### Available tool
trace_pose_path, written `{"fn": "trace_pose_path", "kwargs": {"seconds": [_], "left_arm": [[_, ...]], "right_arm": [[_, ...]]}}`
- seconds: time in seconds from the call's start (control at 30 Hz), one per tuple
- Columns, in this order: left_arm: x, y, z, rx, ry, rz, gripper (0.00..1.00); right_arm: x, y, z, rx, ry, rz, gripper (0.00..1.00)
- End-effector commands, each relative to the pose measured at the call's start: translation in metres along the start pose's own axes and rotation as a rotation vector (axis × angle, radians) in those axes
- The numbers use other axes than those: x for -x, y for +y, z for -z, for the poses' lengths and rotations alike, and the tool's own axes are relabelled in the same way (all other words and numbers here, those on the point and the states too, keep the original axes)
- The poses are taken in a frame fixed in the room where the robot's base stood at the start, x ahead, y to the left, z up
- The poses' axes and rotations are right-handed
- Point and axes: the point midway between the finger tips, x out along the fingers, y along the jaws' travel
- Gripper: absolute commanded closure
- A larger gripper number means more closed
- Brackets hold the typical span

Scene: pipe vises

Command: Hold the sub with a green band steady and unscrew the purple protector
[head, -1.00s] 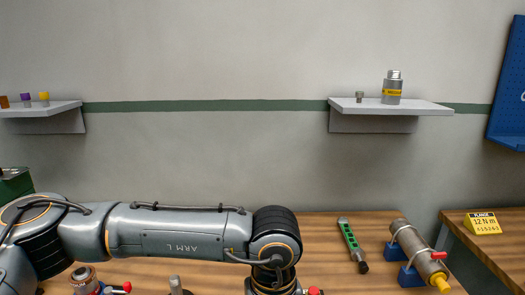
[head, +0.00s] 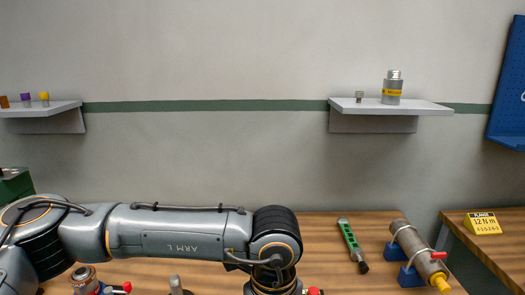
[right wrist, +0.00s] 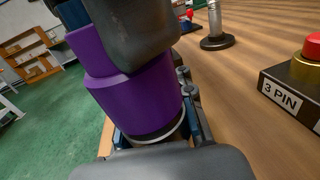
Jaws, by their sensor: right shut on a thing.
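The purple protector (right wrist: 125,95) fills the middle of the right wrist view. My right gripper (right wrist: 146,98) is shut on it, with one dark finger above and one below. A dark and silver ring shows at the protector's lower end, with blue and metal vise parts (right wrist: 193,105) around it. I cannot make out a green band, so the sub seems hidden. My left arm reaches across the lower left of the head view, but its gripper is below the picture's edge. My right gripper is not in the head view.
A 3 PIN box with a red button (right wrist: 300,85) and a metal post (right wrist: 215,30) stand on the wooden bench. In the head view, a green-faced tool (head: 351,243) and a clamped pipe (head: 415,250) lie at right. Small caps (head: 26,98) and a jar (head: 392,88) sit on shelves.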

Motion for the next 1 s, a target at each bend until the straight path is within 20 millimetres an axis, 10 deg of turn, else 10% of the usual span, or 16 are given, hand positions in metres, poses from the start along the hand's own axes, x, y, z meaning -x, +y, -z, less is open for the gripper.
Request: {"fn": "trace_pose_path", "kwargs": {"seconds": [0.07, 0.1, 0.23, 1.0], "left_arm": [[0.000, 0.000, 0.000, -0.001, -0.001, 0.000, 1.00], [0.000, 0.000, 0.000, -0.001, -0.001, 0.000, 0.75], [0.000, 0.000, 0.000, -0.002, -0.001, 0.000, 1.00], [0.011, 0.000, -0.001, -0.003, -0.002, 0.001, 1.00]], "right_arm": [[0.000, 0.000, 0.000, 0.000, 0.000, -0.001, 1.00], [0.000, 0.000, 0.000, 0.000, 0.000, -0.001, 1.00], [0.000, 0.000, 0.000, 0.000, 0.000, -0.001, 1.00], [0.000, 0.000, 0.000, 0.000, 0.001, 0.000, 1.00]]}}
